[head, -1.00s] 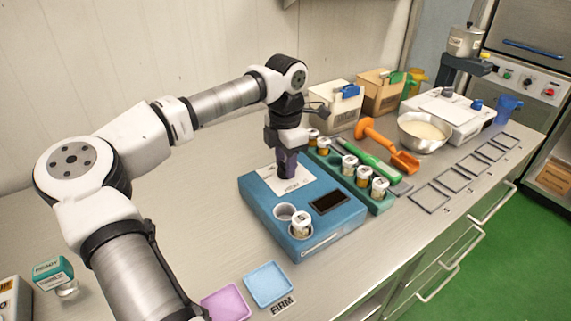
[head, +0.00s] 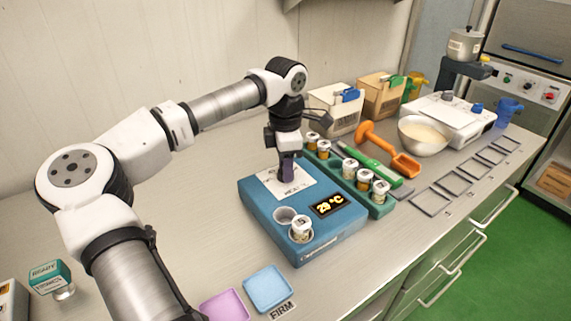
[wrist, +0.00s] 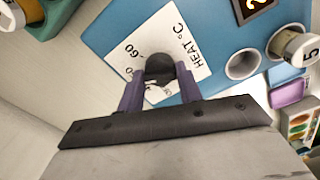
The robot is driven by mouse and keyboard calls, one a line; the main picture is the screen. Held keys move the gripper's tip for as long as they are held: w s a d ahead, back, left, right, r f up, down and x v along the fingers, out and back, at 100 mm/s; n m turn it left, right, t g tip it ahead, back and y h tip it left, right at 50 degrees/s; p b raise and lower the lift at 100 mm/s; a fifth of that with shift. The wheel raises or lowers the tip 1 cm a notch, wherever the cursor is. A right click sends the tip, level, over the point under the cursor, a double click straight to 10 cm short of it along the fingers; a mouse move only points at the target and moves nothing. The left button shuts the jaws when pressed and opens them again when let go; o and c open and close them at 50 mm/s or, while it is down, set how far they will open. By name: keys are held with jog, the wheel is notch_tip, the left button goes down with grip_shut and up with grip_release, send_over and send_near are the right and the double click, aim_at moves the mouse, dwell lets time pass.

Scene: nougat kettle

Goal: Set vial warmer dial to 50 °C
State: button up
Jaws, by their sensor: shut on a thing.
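The vial warmer (head: 262,218) is a blue box on the counter. Its display (head: 327,205) is lit and reads what looks like 29 °C. My gripper (head: 287,170) points down over the white dial card. In the wrist view my gripper (wrist: 160,92) is shut on the black dial knob (wrist: 160,68), with a finger on each side. The card (wrist: 158,45) shows "HEAT °C" and a "60" mark; other marks are partly hidden by the knob and fingers. A vial (head: 301,229) marked 5 stands in one well; the well (head: 285,215) beside it is empty.
A green rack (head: 378,205) with several vials stands right behind the warmer. An orange scoop (head: 404,163) and a bowl (head: 424,135) lie farther right. Blue (head: 268,288) and purple (head: 224,305) trays lie in front.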

jog(key=shift+r, duration=0.1)
jog(key=o, duration=1)
notch_tip(320, 180, up, 14)
jog(key=b, duration=0.1)
jog(key=shift+b, duration=0.4)
